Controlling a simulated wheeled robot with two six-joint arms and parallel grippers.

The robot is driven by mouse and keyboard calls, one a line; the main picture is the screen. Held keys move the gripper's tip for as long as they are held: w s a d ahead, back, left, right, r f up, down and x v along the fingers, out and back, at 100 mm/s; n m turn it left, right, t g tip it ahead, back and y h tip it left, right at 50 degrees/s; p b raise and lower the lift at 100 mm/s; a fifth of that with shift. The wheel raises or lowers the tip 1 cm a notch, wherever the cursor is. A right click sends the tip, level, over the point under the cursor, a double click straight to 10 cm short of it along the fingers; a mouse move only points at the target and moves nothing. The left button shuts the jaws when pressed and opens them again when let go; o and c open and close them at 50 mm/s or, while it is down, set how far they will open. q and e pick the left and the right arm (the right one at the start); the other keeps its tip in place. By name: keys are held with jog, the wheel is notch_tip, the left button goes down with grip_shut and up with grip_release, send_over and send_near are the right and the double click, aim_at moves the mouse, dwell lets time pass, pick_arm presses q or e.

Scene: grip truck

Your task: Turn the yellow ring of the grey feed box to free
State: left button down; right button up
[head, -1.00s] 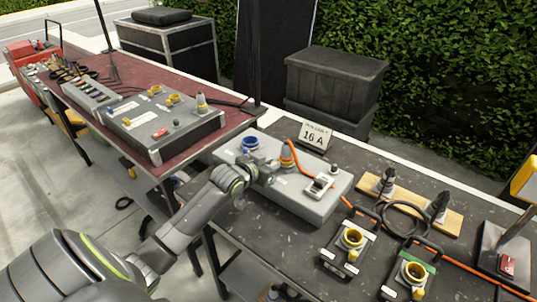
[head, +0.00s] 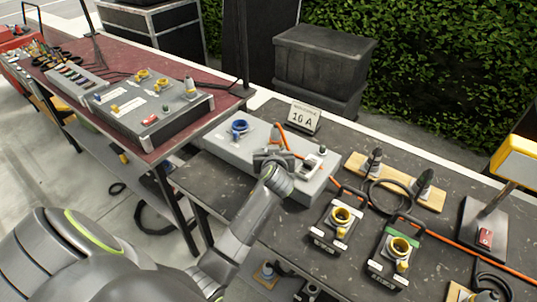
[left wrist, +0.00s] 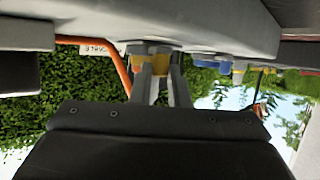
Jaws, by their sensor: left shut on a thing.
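The grey feed box (head: 222,151) lies on the near dark table, with a blue socket (head: 239,127) on its left part. My left gripper (head: 272,158) is over the middle of the box and hides the yellow ring in the head view. In the left wrist view, which looks upside down, the two fingers of my left gripper (left wrist: 160,75) are shut on the yellow ring (left wrist: 150,60) under the grey box face (left wrist: 200,25). An orange cable (left wrist: 95,42) runs close beside the ring. I cannot tell the ring's turned position. My right gripper is not in view.
A sign reading 16 A (head: 304,118) stands behind the box. Another socket box (head: 130,115) is on the red table at left.

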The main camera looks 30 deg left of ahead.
pick_arm(q)
jog(key=shift+w+d+n+y+b, duration=0.15)
jog(key=shift+d+n+y+b, duration=0.1)
jog(key=shift+n+y+b, duration=0.2)
jog(key=shift+g, duration=0.3)
jog(key=c, duration=1.4)
grip_release()
